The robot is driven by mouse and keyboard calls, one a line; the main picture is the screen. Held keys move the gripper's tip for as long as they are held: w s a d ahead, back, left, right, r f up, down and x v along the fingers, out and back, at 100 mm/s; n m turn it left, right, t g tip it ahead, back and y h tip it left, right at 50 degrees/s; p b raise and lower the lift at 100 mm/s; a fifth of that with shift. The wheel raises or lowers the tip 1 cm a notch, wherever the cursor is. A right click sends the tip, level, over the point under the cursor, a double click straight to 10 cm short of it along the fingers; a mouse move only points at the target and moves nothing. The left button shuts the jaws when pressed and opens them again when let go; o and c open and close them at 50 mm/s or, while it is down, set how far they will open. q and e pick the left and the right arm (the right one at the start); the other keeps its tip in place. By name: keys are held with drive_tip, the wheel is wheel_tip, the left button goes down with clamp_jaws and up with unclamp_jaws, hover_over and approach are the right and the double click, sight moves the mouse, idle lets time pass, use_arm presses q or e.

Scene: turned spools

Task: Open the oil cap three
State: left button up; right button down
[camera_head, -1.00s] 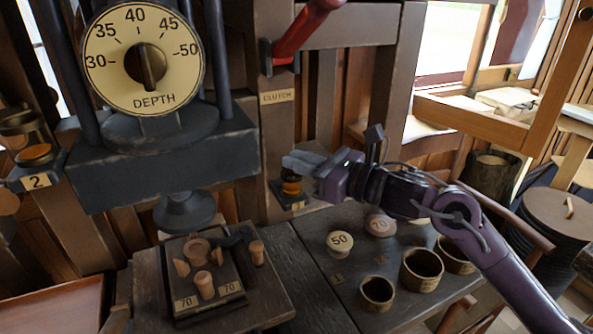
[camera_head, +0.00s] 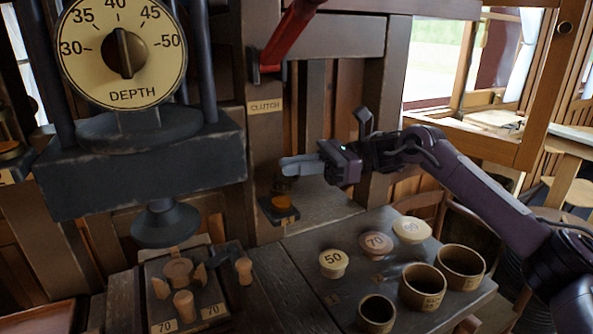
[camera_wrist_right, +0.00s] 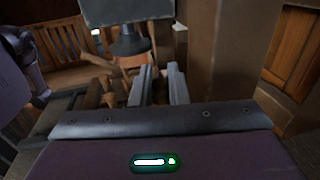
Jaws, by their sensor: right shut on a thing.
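Oil cup three (camera_head: 284,203) is a small amber cup on a dark bracket at the foot of the clutch post in the head view. Its number is too blurred to read. The dark oil cap (camera_head: 283,184) is just above the cup, at the tips of my right gripper (camera_head: 300,166). The gripper comes in from the right and is shut on the cap; the fingers partly hide it. How far the cap is lifted is hard to tell. The right wrist view shows both fingers (camera_wrist_right: 160,85), but the cap is not clear there. My left gripper is not in view.
The red clutch lever (camera_head: 290,35) hangs above. The press block with the depth dial (camera_head: 122,55) stands left. Numbered knobs, including the 50 knob (camera_head: 333,262), and round cups (camera_head: 422,287) occupy the bench below. Another amber oil cup (camera_head: 10,150) is at the far left.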

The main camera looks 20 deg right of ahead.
drive_tip(key=shift+w+n+g+b, duration=0.2)
drive_tip(key=shift+n+g, duration=0.3)
drive_tip(key=shift+g, duration=0.3)
drive_tip(key=shift+w+n+g+b, duration=0.2)
drive_tip(key=shift+n+g, duration=0.3)
drive_tip(key=shift+g, duration=0.3)
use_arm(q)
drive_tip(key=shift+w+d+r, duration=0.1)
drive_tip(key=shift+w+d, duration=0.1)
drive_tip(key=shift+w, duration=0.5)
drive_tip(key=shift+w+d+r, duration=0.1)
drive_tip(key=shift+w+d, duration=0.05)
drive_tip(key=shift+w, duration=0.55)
use_arm(e)
drive_tip(key=shift+w+n+g+h, duration=0.2)
drive_tip(key=shift+n+g+h, duration=0.1)
drive_tip(key=shift+n+g, duration=0.5)
drive_tip(key=c, duration=1.5)
unclamp_jaws()
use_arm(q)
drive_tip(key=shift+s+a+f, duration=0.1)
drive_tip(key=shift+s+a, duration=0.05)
use_arm(e)
drive_tip(key=shift+o, duration=0.2)
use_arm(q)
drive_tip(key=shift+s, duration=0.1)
use_arm(e)
drive_tip(key=shift+s+m, duration=0.1)
drive_tip(key=shift+m, duration=0.3)
